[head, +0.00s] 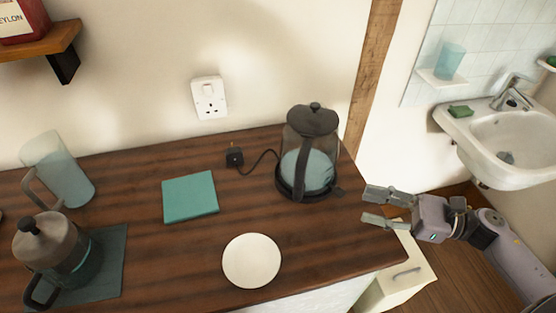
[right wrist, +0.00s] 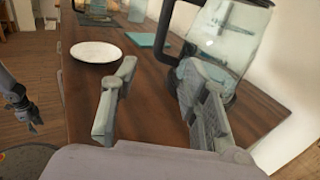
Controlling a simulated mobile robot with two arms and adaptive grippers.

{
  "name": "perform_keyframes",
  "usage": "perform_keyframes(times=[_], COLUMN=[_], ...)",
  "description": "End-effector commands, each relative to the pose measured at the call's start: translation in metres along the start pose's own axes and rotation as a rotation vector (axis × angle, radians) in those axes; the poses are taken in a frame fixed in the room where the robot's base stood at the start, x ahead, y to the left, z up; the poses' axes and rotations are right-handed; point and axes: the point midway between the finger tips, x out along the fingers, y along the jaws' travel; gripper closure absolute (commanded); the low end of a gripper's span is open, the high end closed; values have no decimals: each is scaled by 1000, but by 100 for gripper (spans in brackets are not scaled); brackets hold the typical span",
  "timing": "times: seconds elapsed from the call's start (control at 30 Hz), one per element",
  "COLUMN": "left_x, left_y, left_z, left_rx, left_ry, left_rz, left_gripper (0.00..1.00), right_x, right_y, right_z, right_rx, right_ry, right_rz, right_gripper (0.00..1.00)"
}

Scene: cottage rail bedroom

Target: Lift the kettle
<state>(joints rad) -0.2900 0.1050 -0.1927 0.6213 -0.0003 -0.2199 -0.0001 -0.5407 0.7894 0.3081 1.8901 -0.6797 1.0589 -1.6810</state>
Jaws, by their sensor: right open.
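The kettle (head: 322,135) has a clear glass body, a dark lid and a dark base. It stands upright at the back right of the wooden counter. Its dark handle (head: 301,165) faces the front; in the right wrist view the handle (right wrist: 165,28) shows left of the glass body (right wrist: 228,38). My right gripper (head: 372,205) is open and empty at the counter's right edge, right of the kettle and apart from it. In the right wrist view its fingers (right wrist: 158,80) are spread. My left gripper (right wrist: 24,108) shows partly at that view's left edge; its jaws are unclear.
A black plug (head: 234,157) with a cord lies left of the kettle, below a wall socket (head: 209,98). A white plate (head: 251,261), teal cloth (head: 190,197), glass jug (head: 62,175) and French press (head: 55,250) are on the counter. A sink (head: 505,140) is at right.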

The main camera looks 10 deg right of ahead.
Motion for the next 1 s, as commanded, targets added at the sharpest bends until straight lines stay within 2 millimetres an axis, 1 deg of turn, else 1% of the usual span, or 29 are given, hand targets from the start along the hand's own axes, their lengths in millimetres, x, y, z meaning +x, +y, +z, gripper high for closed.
perform_keyframes(times=[0.07, 0.1, 0.17, 0.3, 0.4, 0.5, 0.6, 0.7, 0.83, 1.0], left_x=[-2, -4, -8, -19, -27, -34, -39, -41, -44, -63], left_y=[-5, -3, 6, 32, 41, 38, 27, 17, 13, 14], left_z=[-1, -1, -1, 4, 7, 6, 5, 3, 0, -2], left_rx=[0, -1, -4, -5, -2, -1, 1, 0, -3, -4], left_ry=[1, 1, 1, -7, -12, -12, -12, -9, -6, -5], left_rz=[-6, -3, 7, 39, 50, 47, 34, 23, 18, 20], left_gripper=[60, 60, 60, 60, 60, 60, 60, 60, 60, 60], right_x=[6, 10, 21, 50, 72, 92, 108, 118, 125, 148], right_y=[2, 2, 2, 2, 1, 1, 1, 1, 1, -2], right_z=[2, 3, 5, 6, 7, 7, 6, 3, 4, 13], right_rx=[-11, -13, -12, -12, -11, -10, -9, -7, -8, -7], right_ry=[2, 2, 0, -2, -3, -2, -2, 0, 0, -2], right_rz=[9, 11, 11, 10, 8, 7, 6, 5, 5, 5], right_gripper=[59, 59, 59, 59, 59, 59, 59, 59, 59, 59])
